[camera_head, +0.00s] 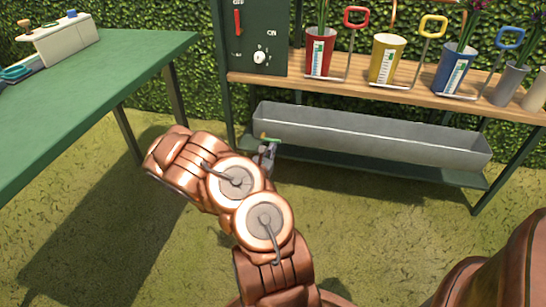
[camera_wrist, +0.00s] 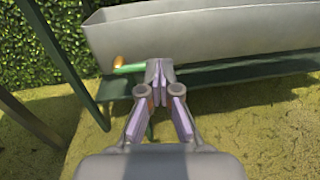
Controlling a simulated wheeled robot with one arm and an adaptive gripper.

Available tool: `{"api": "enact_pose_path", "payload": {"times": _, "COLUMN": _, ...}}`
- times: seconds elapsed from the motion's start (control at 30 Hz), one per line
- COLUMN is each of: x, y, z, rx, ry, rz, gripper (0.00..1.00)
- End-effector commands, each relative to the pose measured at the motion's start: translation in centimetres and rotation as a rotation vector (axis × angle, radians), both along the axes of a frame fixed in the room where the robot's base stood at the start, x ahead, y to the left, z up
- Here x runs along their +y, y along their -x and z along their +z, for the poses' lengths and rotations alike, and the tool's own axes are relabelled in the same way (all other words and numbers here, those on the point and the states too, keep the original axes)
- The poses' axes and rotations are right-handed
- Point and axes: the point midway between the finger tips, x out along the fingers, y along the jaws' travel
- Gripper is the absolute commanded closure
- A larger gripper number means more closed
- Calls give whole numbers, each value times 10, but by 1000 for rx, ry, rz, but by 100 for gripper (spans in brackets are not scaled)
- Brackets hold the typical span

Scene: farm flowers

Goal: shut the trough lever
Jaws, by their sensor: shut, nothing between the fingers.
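The long grey trough (camera_head: 370,138) sits on the lower green shelf, and its near end fills the top of the wrist view (camera_wrist: 200,35). A green lever (camera_wrist: 131,69) with an orange-brass end (camera_wrist: 118,62) shows at the trough's left end, below its wall. In the head view a small green piece of the lever (camera_head: 265,138) shows beside my gripper (camera_head: 268,150). In the wrist view my gripper (camera_wrist: 160,70) is shut and empty, its tips just right of the visible lever part. The tips hide what lies behind them; I cannot tell whether they touch the lever.
The lower shelf (camera_wrist: 230,75) runs under the trough, with a green leg at its left. Above, a wooden shelf (camera_head: 330,88) holds coloured pots, and a dark green control panel (camera_head: 255,30) stands at its left. A green table (camera_head: 95,95) is at left. Grass is open between.

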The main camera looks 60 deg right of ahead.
Motion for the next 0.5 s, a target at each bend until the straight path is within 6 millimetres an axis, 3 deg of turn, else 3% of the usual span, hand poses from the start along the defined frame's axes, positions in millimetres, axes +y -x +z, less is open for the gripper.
{"api": "enact_pose_path", "payload": {"times": 0.03, "x": 2, "y": -3, "z": -31, "rx": 29, "ry": -26, "rz": 29, "gripper": 100}}
{"api": "enact_pose_path", "payload": {"times": 0.2, "x": 11, "y": -9, "z": -81, "rx": 79, "ry": -89, "rz": 95, "gripper": 100}}
{"api": "enact_pose_path", "payload": {"times": 0.3, "x": 13, "y": -11, "z": -90, "rx": 89, "ry": -103, "rz": 112, "gripper": 100}}
{"api": "enact_pose_path", "payload": {"times": 0.5, "x": 14, "y": -12, "z": -91, "rx": 91, "ry": -107, "rz": 115, "gripper": 100}}
